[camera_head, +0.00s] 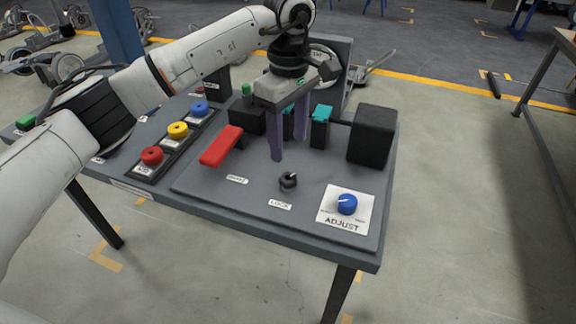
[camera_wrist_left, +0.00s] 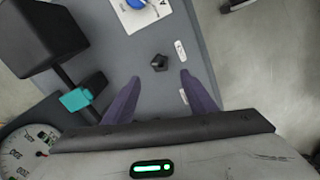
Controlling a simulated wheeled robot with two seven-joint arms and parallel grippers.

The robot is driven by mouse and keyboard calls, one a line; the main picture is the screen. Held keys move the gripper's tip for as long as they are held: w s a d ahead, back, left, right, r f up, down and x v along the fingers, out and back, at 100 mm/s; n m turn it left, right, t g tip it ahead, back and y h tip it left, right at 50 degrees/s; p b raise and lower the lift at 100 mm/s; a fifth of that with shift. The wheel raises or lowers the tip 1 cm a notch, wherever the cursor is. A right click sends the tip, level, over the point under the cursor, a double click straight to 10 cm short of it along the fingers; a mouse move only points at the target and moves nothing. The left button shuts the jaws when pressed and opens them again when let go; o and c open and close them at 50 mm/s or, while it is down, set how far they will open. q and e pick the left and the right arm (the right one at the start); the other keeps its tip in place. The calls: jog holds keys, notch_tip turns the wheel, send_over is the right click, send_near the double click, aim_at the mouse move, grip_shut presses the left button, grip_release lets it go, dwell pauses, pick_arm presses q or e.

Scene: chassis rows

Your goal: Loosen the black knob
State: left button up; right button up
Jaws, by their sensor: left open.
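The black knob (camera_head: 288,181) stands on the grey panel behind the LOCK label (camera_head: 280,206). In the left wrist view the knob (camera_wrist_left: 159,63) lies ahead of the fingertips, roughly midway between them. My left gripper (camera_head: 290,133) points down over the panel, a little behind the knob in the head view. Its two purple fingers are apart and empty, and they also show in the left wrist view (camera_wrist_left: 160,82). The fingers do not touch the knob. My right gripper is not in view.
A blue knob (camera_head: 347,204) sits on the white ADJUST plate (camera_head: 331,217) to the right. A red lever (camera_head: 221,146) is to the left, beside several coloured buttons (camera_head: 177,130). A black box (camera_head: 372,135) and teal-topped switches (camera_head: 321,127) stand behind.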

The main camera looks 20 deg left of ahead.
aim_at(289, 177)
pick_arm(q)
notch_tip(289, 177, down, 10)
jog(key=m+p, duration=0.1)
jog(key=m, duration=0.1)
jog(key=shift+f+m, duration=0.15)
jog(key=shift+m, duration=0.15)
jog(key=c, duration=1)
